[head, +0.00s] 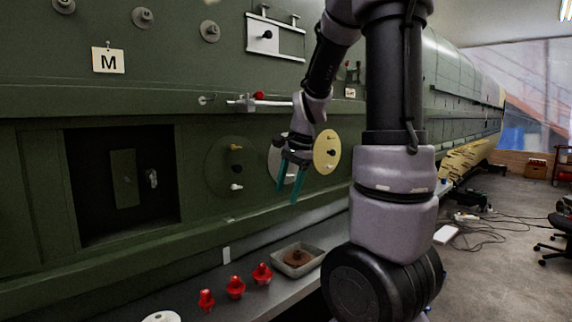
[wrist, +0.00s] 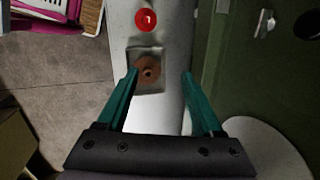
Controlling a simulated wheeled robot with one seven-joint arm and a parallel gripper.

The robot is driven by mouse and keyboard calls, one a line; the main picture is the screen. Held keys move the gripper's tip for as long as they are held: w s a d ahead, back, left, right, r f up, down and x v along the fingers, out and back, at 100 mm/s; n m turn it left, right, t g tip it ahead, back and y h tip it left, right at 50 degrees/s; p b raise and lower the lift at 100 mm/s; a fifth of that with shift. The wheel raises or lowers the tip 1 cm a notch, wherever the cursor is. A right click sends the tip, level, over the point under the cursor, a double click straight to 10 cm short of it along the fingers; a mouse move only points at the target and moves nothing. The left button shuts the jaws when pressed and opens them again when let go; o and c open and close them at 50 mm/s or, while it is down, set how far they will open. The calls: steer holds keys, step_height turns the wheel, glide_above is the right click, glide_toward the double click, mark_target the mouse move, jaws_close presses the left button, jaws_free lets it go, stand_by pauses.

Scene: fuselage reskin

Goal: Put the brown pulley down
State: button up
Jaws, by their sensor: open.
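The brown pulley (head: 297,257) lies in a small grey tray (head: 281,266) on the shelf below the fuselage wall. In the wrist view the pulley (wrist: 148,71) shows as a brown disc with a dark centre hole, inside the square tray (wrist: 146,91). My gripper (head: 293,184) is above the tray, fingers pointing down, open and empty. In the wrist view its teal fingers (wrist: 160,75) are spread wide. The pulley is apart from both fingers, seen nearer the left one.
Several red knobs (head: 235,287) stand on the shelf (head: 258,300) left of the tray; one red piece (wrist: 146,20) shows beyond it in the wrist view. A white disc (head: 161,317) lies further left. The green fuselage wall (head: 60,200) with discs and pegs rises behind the shelf.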

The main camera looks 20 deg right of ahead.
steer(key=s+a+r+n+t, duration=0.2)
steer(key=s+a+r+n, duration=0.1)
steer(key=s+r+n, duration=0.2)
steer(key=s+a+r+n+t, duration=0.2)
steer(key=s+a+r+n, duration=0.2)
steer(key=s, duration=0.6)
step_height(320, 180, up, 3)
steer(key=shift+a+f+n+t, duration=0.2)
steer(key=shift+a+n+t, duration=0.15)
steer(key=shift+n, duration=0.45)
